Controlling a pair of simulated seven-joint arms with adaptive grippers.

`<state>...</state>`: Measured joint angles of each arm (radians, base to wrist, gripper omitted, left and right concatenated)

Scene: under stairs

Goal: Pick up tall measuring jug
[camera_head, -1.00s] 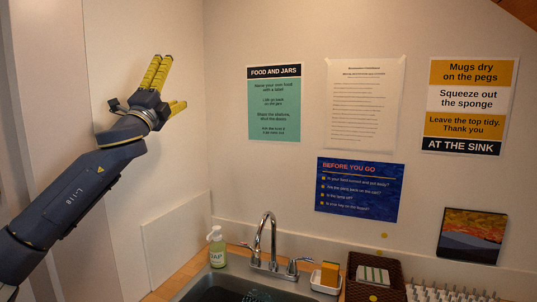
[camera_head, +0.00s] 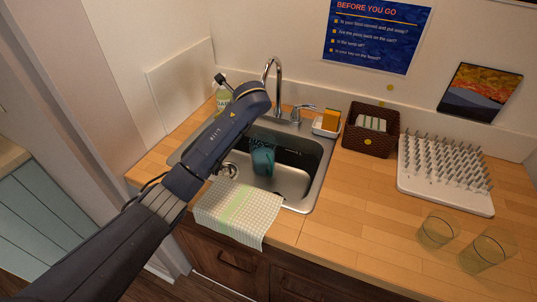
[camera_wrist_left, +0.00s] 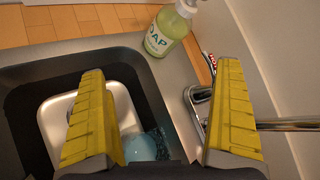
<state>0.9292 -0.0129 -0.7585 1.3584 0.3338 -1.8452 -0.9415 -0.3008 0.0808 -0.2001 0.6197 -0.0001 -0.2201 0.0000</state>
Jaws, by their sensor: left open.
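No vessel is clearly marked as a tall measuring jug. Two clear glass vessels, a smaller one (camera_head: 437,231) and a larger one (camera_head: 487,250), stand on the counter at the lower right of the head view; I cannot tell whether either is the jug. My left gripper (camera_wrist_left: 161,70) is open and empty, its yellow fingers wide apart over the sink's soap end. In the head view its fingers are hidden behind my wrist, far left of the glasses. A teal item (camera_head: 263,162) lies in the sink, also low in the left wrist view (camera_wrist_left: 140,148). My right gripper is not in view.
The sink (camera_head: 318,165) has a faucet (camera_head: 278,85) behind it and a cloth (camera_head: 238,210) over its front edge. A soap bottle (camera_wrist_left: 166,30) stands near my left fingers. A wicker basket (camera_head: 354,141) and spiked drying rack (camera_head: 445,200) stand right.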

